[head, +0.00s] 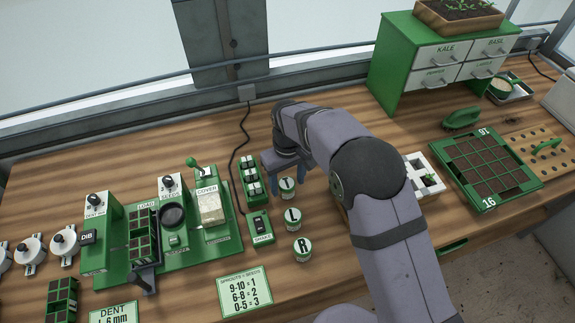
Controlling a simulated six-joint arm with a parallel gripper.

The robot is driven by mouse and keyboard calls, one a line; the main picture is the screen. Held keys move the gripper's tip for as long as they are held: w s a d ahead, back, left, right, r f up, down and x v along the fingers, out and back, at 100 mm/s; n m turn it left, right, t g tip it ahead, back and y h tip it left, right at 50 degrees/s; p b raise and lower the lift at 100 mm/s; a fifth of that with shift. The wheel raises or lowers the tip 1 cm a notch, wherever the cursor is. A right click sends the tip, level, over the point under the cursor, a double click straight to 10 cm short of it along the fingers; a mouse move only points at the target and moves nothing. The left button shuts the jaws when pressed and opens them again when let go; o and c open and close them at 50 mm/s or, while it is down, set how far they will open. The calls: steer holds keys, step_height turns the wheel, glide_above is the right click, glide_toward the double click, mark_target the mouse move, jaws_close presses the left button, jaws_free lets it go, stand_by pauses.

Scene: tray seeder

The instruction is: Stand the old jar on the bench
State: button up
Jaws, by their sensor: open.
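Three small white jars with green bands stand upright on the wooden bench (345,112). They are jar T (288,188), jar L (293,217) and jar R (302,248), in a line running toward me. No mark shows which one is the old jar. My gripper (286,185) is at jar T, pointing down, with a blue finger visible at each side of the jar. It is open. I cannot tell whether the fingers touch the jar. My arm covers the bench to the right of the jars.
The green seeder (225,248), with a dark round cup (172,215), stands left. A green block of switches (251,180) and a shake box (261,227) are close to the jars. A 16-cell tray (482,205) and seed drawers (400,68) are right. Bare bench lies behind the gripper.

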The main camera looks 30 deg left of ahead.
mark_target(288, 184)
step_height(288, 184, up, 10)
steer(key=b, duration=0.2)
steer(key=shift+b, duration=0.4)
steer(key=w+d+m, duration=0.1)
steer(key=d+m, duration=0.5)
steer(key=d, duration=1.7)
steer(key=s+d+f+m, duration=0.2)
steer(key=s+d, duration=0.5)
steer(key=d, duration=0.1)
steer(key=s+d+f+m, duration=0.3)
steer(key=s+d, duration=0.3)
steer(key=d, duration=0.2)
steer(key=shift+s+d, duration=0.15)
steer(key=shift+s, duration=0.25)
